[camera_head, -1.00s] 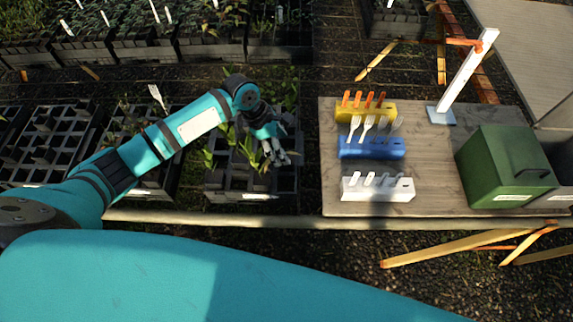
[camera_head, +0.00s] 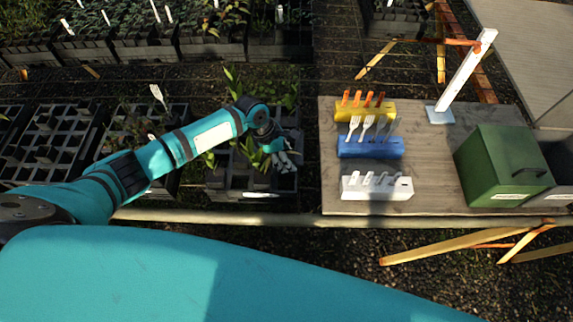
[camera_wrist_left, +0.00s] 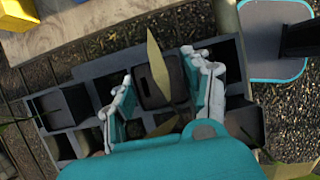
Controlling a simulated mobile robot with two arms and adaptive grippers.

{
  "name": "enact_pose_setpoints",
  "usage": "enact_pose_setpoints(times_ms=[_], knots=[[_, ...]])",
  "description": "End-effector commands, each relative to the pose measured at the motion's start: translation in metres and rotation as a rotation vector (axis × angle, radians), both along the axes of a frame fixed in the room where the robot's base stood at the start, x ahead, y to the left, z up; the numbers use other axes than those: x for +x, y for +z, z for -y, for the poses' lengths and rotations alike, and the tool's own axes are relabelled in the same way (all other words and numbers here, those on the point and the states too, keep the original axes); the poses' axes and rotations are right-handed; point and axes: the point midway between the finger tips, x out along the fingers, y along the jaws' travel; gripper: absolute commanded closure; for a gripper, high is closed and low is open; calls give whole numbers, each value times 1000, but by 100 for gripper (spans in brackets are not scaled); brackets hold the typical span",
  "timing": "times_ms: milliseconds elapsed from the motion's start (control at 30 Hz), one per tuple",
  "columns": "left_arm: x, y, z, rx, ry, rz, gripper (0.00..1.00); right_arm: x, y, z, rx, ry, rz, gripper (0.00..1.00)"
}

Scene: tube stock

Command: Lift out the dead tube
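A dark tube tray (camera_head: 225,183) stands left of the table in the head view, with green-leaved plants in some cells. My left gripper (camera_head: 285,162) is over the tray's right part. In the left wrist view my left gripper (camera_wrist_left: 160,92) is open, with one finger on each side of a dark tube (camera_wrist_left: 152,92). A yellow-brown leaf (camera_wrist_left: 157,65) stands up from around this tube, between the fingers. I cannot tell whether the fingers touch the tube. In the head view the arm and gripper hide part of the tray. My right gripper is not in view.
A wooden table (camera_head: 430,185) at right holds a yellow block (camera_head: 365,115), a blue block (camera_head: 370,150), a white block (camera_head: 376,190) with tools or labels, and a green bin (camera_head: 503,168). More trays (camera_head: 60,140) stand left. A rail (camera_head: 200,216) runs along the front.

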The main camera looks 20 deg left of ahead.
Motion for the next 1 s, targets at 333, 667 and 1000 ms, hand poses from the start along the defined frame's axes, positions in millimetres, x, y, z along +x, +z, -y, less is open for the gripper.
enact_pose_setpoints(times_ms=[333, 667, 1000], knots=[[0, 0, 0, 0, 0, 0, 98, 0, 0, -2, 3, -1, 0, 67], [0, 1, 0, -1, 0, 1, 100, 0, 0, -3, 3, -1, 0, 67], [1, 29, 0, -2, -1, 4, 100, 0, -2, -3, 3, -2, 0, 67]])
